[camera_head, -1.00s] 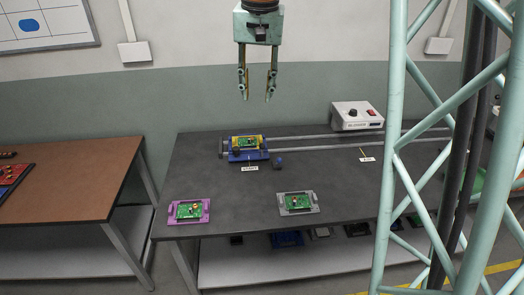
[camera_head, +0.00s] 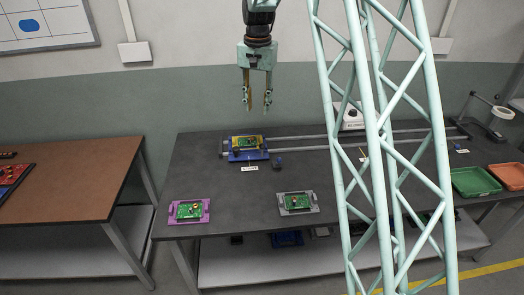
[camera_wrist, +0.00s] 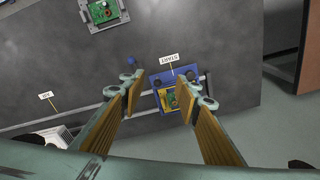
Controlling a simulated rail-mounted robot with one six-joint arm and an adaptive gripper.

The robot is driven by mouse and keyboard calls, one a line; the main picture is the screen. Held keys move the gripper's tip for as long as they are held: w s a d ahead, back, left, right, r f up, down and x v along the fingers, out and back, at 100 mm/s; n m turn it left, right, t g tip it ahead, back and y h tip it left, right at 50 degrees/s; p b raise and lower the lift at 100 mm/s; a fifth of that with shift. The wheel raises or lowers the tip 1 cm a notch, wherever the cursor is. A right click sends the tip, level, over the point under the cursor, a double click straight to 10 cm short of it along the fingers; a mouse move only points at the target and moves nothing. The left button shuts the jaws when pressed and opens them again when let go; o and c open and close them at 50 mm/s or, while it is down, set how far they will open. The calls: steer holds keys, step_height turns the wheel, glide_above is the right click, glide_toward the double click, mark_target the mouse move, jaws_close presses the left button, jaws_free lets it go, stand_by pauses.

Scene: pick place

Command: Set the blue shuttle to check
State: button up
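The blue shuttle (camera_head: 265,155) sits at the left end of the rails on the dark table. A yellow holder (camera_head: 235,141) with a green circuit board (camera_head: 246,143) rests on it. A small dark-blue knob (camera_head: 278,162) stands just right of the shuttle. My gripper (camera_head: 258,111) hangs open and empty above and behind the shuttle, pointing down. In the wrist view the shuttle (camera_wrist: 160,79) shows between and beyond my open fingers (camera_wrist: 168,100), with a START label (camera_wrist: 172,57) at its edge and the knob (camera_wrist: 131,61) beside it.
Twin rails (camera_head: 300,139) run right, partly behind my lattice column, past a white control box (camera_head: 349,117). A purple holder (camera_head: 174,212) and a grey holder (camera_head: 314,204), each with a board, lie in front. Green (camera_head: 476,181) and orange (camera_head: 508,176) trays stand right.

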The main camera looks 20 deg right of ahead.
steer(key=m, duration=0.2)
glide_above(262, 150)
step_height(262, 150, down, 16)
steer(key=shift+w+d+g, duration=0.1)
steer(key=shift+w+g, duration=0.15)
steer(key=shift+g, duration=0.15)
steer(key=shift+f, duration=0.15)
steer(key=shift+f+b, duration=0.4)
steer(key=shift+f, duration=6.3)
jaws_close()
